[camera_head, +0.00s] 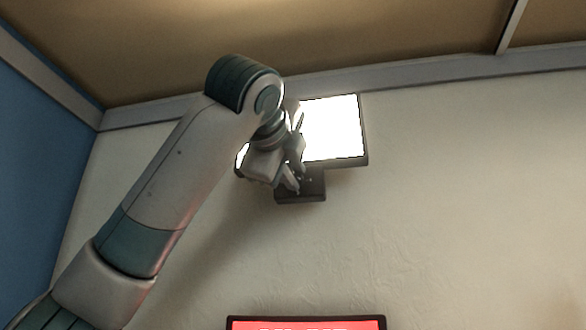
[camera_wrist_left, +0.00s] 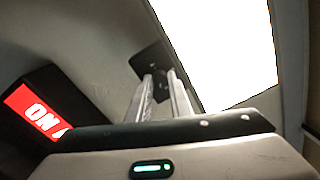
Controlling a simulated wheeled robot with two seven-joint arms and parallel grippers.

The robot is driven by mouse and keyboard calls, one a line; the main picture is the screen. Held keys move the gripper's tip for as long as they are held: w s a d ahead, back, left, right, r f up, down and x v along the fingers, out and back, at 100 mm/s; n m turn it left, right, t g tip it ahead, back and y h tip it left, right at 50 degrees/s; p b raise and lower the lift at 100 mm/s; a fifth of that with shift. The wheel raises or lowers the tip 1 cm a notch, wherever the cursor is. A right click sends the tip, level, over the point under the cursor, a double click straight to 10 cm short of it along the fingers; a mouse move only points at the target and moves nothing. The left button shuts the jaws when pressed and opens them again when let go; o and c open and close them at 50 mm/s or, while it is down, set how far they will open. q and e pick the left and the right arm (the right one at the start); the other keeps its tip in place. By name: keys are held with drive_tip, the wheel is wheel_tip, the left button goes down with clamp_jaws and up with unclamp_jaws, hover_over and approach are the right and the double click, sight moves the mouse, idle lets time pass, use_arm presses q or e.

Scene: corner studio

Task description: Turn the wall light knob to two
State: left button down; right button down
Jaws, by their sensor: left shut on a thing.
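The wall light (camera_head: 338,128) is a bright white panel in a dark frame, high on the pale wall; it also shows at the upper right of the left wrist view (camera_wrist_left: 222,50). A dark control plate (camera_head: 313,188) sits just below it, also seen in the left wrist view (camera_wrist_left: 146,59). My left gripper (camera_head: 294,184) is at this plate, its fingers (camera_wrist_left: 160,90) shut on the small dark knob (camera_wrist_left: 162,88). The fingers and arm hide most of the knob in the head view, and its setting cannot be read. My right gripper is not in view.
A red lit sign in a black frame (camera_head: 306,322) is on the wall below; it shows at the left in the left wrist view (camera_wrist_left: 38,108). A blue wall (camera_head: 45,150) stands at the left and a tan ceiling (camera_head: 380,45) above. The wall right of the light is clear.

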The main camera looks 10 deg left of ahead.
use_arm(q)
drive_tip(key=m+p, duration=0.5)
drive_tip(key=m, duration=0.4)
drive_tip(key=shift+m, duration=0.8)
drive_tip(key=shift+f+p, duration=0.15)
drive_tip(key=shift+p, duration=0.15)
drive_tip(key=c, duration=1.6)
unclamp_jaws()
